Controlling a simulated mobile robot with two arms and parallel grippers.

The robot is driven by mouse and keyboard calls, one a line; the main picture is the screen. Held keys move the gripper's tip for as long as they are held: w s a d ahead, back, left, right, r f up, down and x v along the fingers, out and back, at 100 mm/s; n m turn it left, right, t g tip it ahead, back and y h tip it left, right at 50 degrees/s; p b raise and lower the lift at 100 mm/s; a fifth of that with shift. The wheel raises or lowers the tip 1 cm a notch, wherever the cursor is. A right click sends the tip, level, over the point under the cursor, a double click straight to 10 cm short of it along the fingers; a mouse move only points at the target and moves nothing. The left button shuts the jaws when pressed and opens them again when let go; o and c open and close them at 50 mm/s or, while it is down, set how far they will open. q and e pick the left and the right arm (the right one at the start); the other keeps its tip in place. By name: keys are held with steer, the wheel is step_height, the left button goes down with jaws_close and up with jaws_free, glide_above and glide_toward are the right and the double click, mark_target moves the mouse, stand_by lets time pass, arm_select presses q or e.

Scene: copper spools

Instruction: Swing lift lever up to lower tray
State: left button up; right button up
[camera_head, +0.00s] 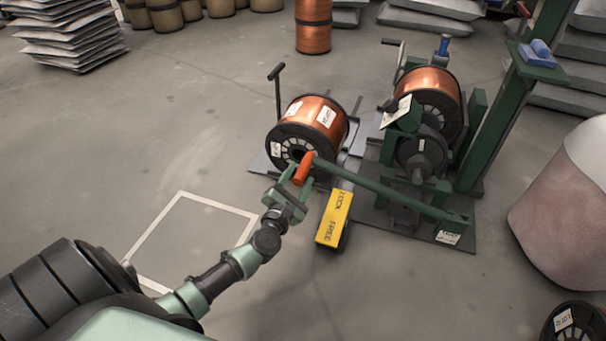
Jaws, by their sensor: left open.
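A long green lever (385,188) with an orange grip (303,168) reaches left from the foot of the green stand (452,222). It slopes slightly up toward the grip. My left gripper (292,180) is open at the orange grip, its fingers beside or around it; I cannot tell if they touch. A copper spool (336,107) with black flanges stands behind the grip. The grey tray (262,166) shows at its lower left, mostly hidden by the spool and my gripper. My right gripper is not in view.
A yellow LOCK/FREE block (334,217) stands just right of my gripper, below the lever. A second copper spool (432,87) is on the green stand. A black-handled post (277,92) rises behind the left spool. A marked floor square (190,238) is empty.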

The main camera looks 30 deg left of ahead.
arm_select(q)
steer(key=shift+b+x, duration=0.3)
steer(key=shift+x, duration=1.15)
jaws_close()
stand_by(0.3)
